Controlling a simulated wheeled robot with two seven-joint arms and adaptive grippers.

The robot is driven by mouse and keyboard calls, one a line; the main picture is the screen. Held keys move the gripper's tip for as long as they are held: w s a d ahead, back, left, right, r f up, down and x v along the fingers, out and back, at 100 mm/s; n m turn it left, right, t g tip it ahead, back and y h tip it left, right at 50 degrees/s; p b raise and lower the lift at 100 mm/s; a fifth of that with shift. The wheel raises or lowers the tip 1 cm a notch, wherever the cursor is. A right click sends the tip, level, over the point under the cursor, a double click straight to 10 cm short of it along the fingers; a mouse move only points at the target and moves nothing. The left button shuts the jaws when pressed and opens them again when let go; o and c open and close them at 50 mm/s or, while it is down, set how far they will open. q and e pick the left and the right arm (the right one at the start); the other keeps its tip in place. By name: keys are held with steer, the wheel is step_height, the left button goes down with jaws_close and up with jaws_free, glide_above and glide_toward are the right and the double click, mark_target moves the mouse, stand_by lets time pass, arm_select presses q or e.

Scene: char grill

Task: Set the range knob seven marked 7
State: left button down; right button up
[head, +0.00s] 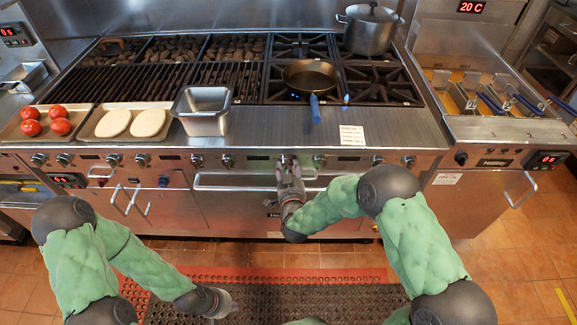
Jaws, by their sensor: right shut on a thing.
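A row of metal knobs runs along the range's front panel (255,158). My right gripper (289,167) reaches up to the panel from below and is shut on the seventh knob from the left. The fingers cover most of that knob, so its pointer and mark are hidden, and the number 7 is too small to read. The neighbouring knobs, one to the left (227,161) and one to the right (319,161), are free. My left gripper (226,303) hangs low over the floor mat, away from the range. Its fingers are too small to tell open from shut.
A pan (310,77) with a blue handle sits on the burners above the panel. A steel pot (370,30) stands behind it. A metal bin (203,112) and trays with tomatoes and flat breads stand left. An oven handle (230,184) runs below the knobs.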

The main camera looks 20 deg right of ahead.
steer(key=n+p, duration=0.1)
steer(key=n, duration=0.2)
steer(key=n+h+p, duration=0.1)
steer(key=n, duration=0.2)
steer(key=n+g+p, duration=0.1)
steer(key=n, duration=0.2)
steer(key=shift+s+a+f+h, duration=0.15)
steer(key=shift+a+f+h, duration=0.05)
steer(key=shift+f+h, duration=0.1)
steer(key=shift+n, duration=0.3)
steer(key=o, duration=1.1)
steer(key=shift+f, duration=0.1)
steer(key=shift+c, duration=0.2)
steer(key=shift+o, duration=0.4)
steer(key=shift+d, duration=0.1)
steer(key=shift+r, duration=0.25)
